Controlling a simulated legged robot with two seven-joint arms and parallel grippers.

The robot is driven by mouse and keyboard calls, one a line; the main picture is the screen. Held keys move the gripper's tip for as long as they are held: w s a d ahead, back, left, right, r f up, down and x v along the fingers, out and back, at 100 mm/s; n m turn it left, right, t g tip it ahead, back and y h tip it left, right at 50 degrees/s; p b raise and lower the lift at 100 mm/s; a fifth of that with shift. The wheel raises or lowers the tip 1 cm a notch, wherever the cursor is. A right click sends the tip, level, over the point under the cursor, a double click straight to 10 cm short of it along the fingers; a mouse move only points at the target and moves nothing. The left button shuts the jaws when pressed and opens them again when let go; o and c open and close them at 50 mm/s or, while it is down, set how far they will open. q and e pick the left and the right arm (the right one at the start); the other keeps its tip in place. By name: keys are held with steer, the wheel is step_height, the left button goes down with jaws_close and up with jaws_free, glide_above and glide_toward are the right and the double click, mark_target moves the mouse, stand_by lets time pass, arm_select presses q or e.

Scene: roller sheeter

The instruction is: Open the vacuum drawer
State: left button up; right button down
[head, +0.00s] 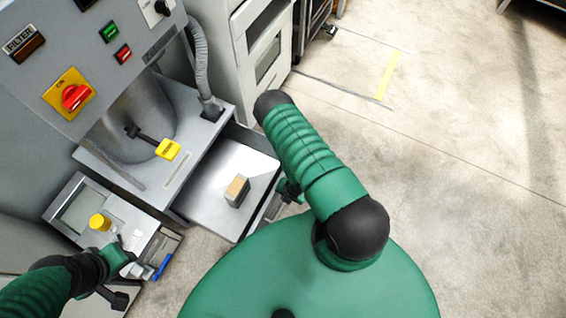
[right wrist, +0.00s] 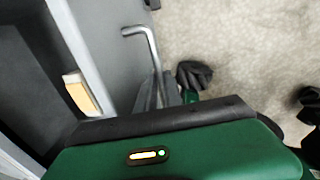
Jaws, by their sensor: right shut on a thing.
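The vacuum drawer (head: 209,208) is a grey metal tray, standing well out from the machine under the steel chamber. A small tan and grey block (head: 236,190) lies in it. My right gripper (head: 288,191) is at the drawer's front, partly hidden by my arm. In the right wrist view the drawer's bent metal handle (right wrist: 146,48) runs down to my right gripper (right wrist: 172,97), which is shut on it. The block (right wrist: 80,92) also shows inside the drawer there. My left gripper (head: 128,258) is at the lower left by a small panel; its jaws are unclear.
The machine's panel has a red rotary switch (head: 75,97) on yellow. A yellow-tagged lever (head: 167,149) sits above the drawer. A small unit with a yellow knob (head: 100,222) stands at lower left. A white cabinet (head: 262,50) stands behind. The floor at right is clear.

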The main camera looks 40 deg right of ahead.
steer(key=shift+w+d, duration=0.15)
steer(key=shift+d, duration=0.1)
steer(key=c, duration=1.7)
jaws_free()
steer(key=shift+o, duration=1)
steer(key=shift+a, duration=0.1)
steer(key=s+r+p, duration=0.1)
steer(key=r+p, duration=0.2)
steer(key=r, duration=0.5)
steer(key=s+d+r+p, duration=0.1)
steer(key=s+r+p, duration=0.1)
steer(key=r, duration=0.6)
steer(key=shift+r+p, duration=0.2)
steer(key=shift+p, duration=0.2)
